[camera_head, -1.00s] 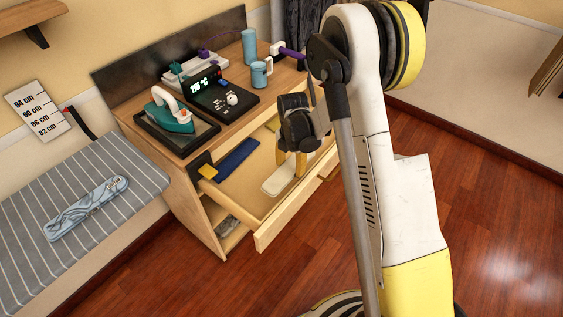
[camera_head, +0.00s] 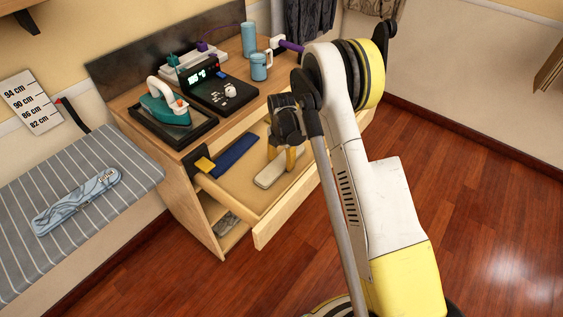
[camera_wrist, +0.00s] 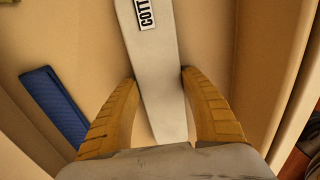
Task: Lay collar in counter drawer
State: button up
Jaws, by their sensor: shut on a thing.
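The pale collar (camera_head: 277,170) is a long flat strip inside or just over the open counter drawer (camera_head: 285,219). In the wrist view the collar (camera_wrist: 160,75) runs between my two yellow fingers and bears a partly visible label reading "COTT". My gripper (camera_head: 286,163) points down into the drawer and is shut on the collar (camera_wrist: 158,105). I cannot tell whether the collar touches the drawer floor. Part of it is hidden by the gripper in the head view.
An iron (camera_head: 166,106), a black device (camera_head: 221,92) and blue cups (camera_head: 259,67) stand on the counter. A light blue folded item (camera_head: 78,201) lies on the striped bench.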

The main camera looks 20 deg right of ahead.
jog(key=shift+f, duration=0.15)
jog(key=o, duration=1.1)
